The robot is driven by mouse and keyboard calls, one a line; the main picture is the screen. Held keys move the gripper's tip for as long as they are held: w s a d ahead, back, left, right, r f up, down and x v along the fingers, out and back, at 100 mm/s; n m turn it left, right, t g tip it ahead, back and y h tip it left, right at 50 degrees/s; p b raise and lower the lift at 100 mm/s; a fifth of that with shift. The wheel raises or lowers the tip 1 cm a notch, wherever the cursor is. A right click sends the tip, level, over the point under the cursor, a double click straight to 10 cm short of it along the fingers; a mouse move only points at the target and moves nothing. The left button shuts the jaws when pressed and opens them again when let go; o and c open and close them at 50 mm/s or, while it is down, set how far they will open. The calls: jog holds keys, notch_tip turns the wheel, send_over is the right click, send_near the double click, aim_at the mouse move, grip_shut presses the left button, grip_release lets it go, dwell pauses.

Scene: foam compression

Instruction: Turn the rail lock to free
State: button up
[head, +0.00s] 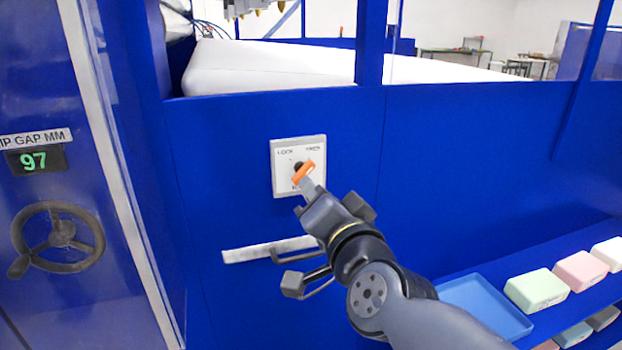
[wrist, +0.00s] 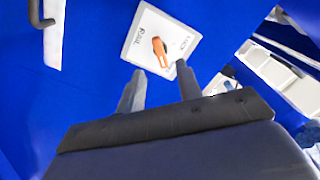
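The rail lock is a white plate (head: 284,183) on the blue panel, with an orange handle (head: 304,172) at its middle. In the head view the handle slants from lower left to upper right. Small labels sit at the plate's upper corners; the left one reads LOCK, the right one is blurred. My gripper (head: 309,187) is just in front of the handle and hides the lower right of the plate. In the wrist view my gripper (wrist: 160,76) is open and empty. The orange handle (wrist: 160,52) shows just beyond the gap between its fingertips, apart from both.
A white bar (head: 255,251) is fixed on the panel below the plate. A black handwheel (head: 59,238) and a display reading 97 (head: 35,160) are at the left. A blue tray (head: 482,303) and several coloured foam blocks, one green (head: 537,290), are at the lower right.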

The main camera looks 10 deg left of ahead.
aim_at(304, 172)
jog(key=p+v, duration=0.1)
jog(key=v, duration=0.3)
jog(key=shift+s+d, duration=0.15)
jog(key=shift+s, duration=0.05)
jog(key=b+x, duration=0.2)
jog(key=x, duration=0.9)
jog(key=shift+b, duration=0.35)
jog(key=shift+s+d, duration=0.1)
jog(key=shift+s, duration=0.05)
